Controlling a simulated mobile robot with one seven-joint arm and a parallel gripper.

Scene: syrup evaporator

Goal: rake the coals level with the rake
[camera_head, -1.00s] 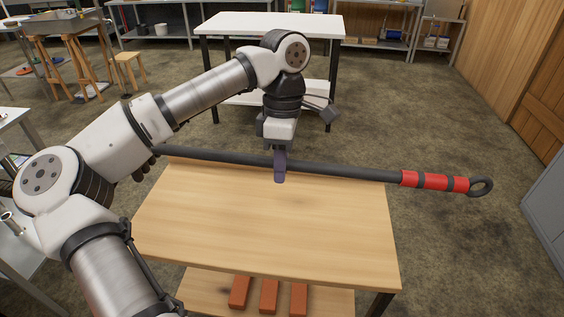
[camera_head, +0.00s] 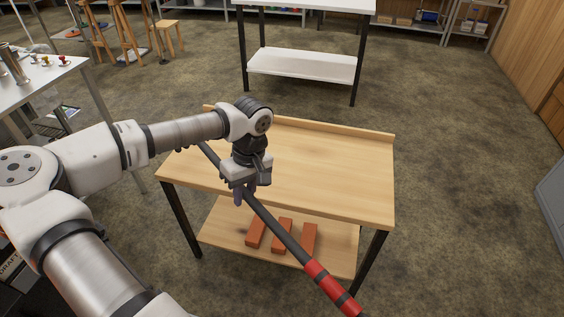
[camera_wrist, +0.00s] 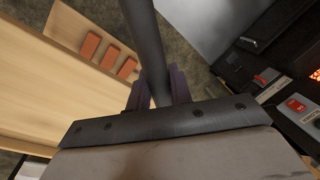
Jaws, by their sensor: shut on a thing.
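The rake is a long dark rod (camera_head: 276,230) with red bands (camera_head: 328,285) near its lower right end. My gripper (camera_head: 243,194) is shut on the dark shaft, in front of the wooden table's front edge. The shaft slants from upper left to lower right in the head view, and its red end reaches the bottom of the picture. In the wrist view the shaft (camera_wrist: 148,45) runs up between the purple fingers of my gripper (camera_wrist: 158,92). The rake's far end is hidden behind my arm. An orange glow (camera_wrist: 315,75), perhaps the coals, shows at the wrist view's right edge.
The wooden table (camera_head: 330,160) has a bare top and a lower shelf with three orange bricks (camera_head: 282,234). A white table (camera_head: 300,68) stands behind. A metal bench (camera_head: 40,80) is at the left. Dark equipment with a red switch (camera_wrist: 266,78) is at the wrist view's right.

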